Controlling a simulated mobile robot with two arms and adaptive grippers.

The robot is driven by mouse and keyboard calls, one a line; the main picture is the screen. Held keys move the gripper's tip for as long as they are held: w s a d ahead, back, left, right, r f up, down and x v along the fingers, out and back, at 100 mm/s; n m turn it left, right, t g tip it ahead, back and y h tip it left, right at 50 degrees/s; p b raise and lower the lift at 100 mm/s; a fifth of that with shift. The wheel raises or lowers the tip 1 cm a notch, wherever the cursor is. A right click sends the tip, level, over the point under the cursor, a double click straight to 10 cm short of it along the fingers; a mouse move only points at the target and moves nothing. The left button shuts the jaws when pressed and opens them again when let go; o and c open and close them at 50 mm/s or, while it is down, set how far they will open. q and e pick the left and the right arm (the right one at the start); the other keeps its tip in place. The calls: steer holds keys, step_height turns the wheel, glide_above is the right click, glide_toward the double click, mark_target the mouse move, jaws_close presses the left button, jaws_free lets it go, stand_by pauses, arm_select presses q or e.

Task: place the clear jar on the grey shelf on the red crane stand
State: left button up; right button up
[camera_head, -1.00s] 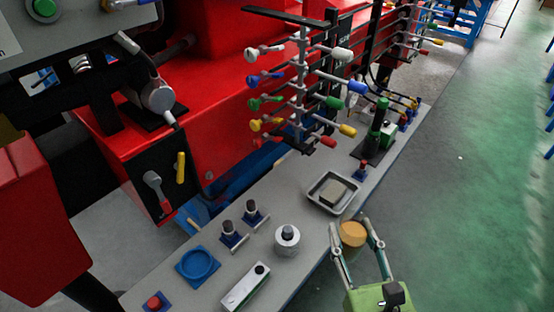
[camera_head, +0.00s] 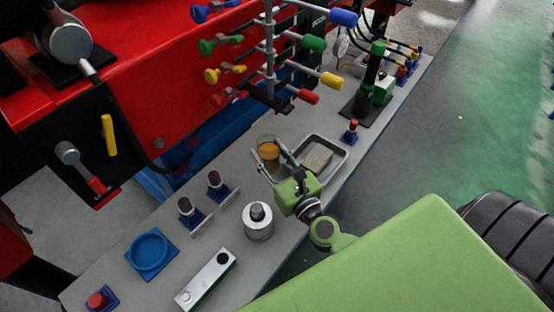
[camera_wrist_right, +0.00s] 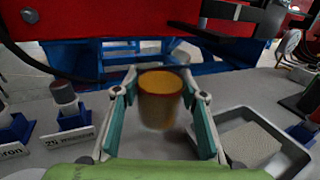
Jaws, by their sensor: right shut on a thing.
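The clear jar (camera_head: 268,150) is see-through with orange-yellow contents. My right gripper (camera_head: 270,166) is shut on it, with a finger on each side. In the right wrist view the jar (camera_wrist_right: 160,100) stands upright between the teal finger pads. The jar is over the grey shelf (camera_head: 240,182) along the foot of the red crane stand (camera_head: 165,110), near the shelf's inner side. I cannot tell whether its base touches the shelf. My left gripper is not in view.
A metal tray (camera_head: 342,150) holding a pale block lies just right of the jar. Blue knob mounts (camera_head: 190,213), a silver cylinder (camera_head: 258,222) and a blue round holder (camera_head: 152,253) stand nearer on the shelf. Coloured levers (camera_head: 268,50) hang above and beyond.

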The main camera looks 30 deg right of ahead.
mark_target(275, 171)
step_height(275, 171, down, 5)
steer(key=shift+r+b, duration=0.15)
steer(key=shift+b, duration=0.95)
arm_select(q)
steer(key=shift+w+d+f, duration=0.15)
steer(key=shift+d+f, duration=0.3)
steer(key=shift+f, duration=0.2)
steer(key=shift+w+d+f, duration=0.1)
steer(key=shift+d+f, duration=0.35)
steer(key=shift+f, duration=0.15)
arm_select(e)
steer(key=o, duration=1.2)
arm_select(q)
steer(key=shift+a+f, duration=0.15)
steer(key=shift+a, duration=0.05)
